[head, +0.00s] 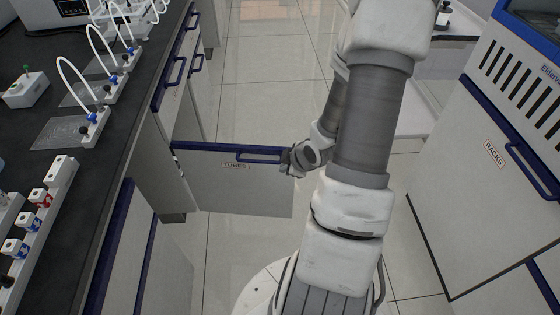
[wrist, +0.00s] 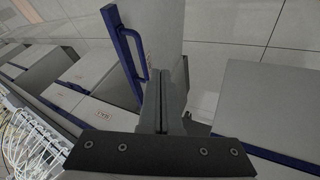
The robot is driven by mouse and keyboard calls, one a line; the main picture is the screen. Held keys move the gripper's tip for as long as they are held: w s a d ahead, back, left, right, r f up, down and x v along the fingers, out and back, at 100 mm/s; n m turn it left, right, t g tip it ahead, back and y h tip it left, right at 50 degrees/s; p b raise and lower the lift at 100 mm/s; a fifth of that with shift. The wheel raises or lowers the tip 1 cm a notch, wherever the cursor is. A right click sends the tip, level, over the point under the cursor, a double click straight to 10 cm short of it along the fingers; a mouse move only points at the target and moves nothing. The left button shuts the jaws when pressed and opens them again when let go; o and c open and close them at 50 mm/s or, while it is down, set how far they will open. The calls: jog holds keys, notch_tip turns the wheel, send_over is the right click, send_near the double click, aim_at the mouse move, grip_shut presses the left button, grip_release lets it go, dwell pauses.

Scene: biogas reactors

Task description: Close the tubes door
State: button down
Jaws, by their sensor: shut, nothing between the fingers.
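The tubes door (head: 235,190) is a light grey panel with a dark blue top edge and a "TUBES" label. It stands swung open, jutting out from the left bench into the aisle. Its blue bar handle (head: 258,157) is near the free end. My gripper (head: 287,162) is at that free end, close to the handle; I cannot tell whether it touches. In the wrist view, my gripper's fingers (wrist: 166,75) are shut together and empty. The door (wrist: 160,25) and blue handle (wrist: 132,55) show just beyond and left of the fingers.
The left bench (head: 110,150) carries several tube stands and small racks, with blue-handled drawers (head: 174,70) along its side. A cabinet labelled "RACKS" (head: 470,180) stands at the right. Tiled floor (head: 260,90) is clear beyond the door.

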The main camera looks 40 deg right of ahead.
aim_at(277, 163)
jog(key=w+d+f+b, duration=0.2)
jog(key=w+f+b, duration=0.2)
jog(key=w+f, duration=0.4)
jog(key=shift+d+f, duration=0.15)
jog(key=shift+d, duration=0.2)
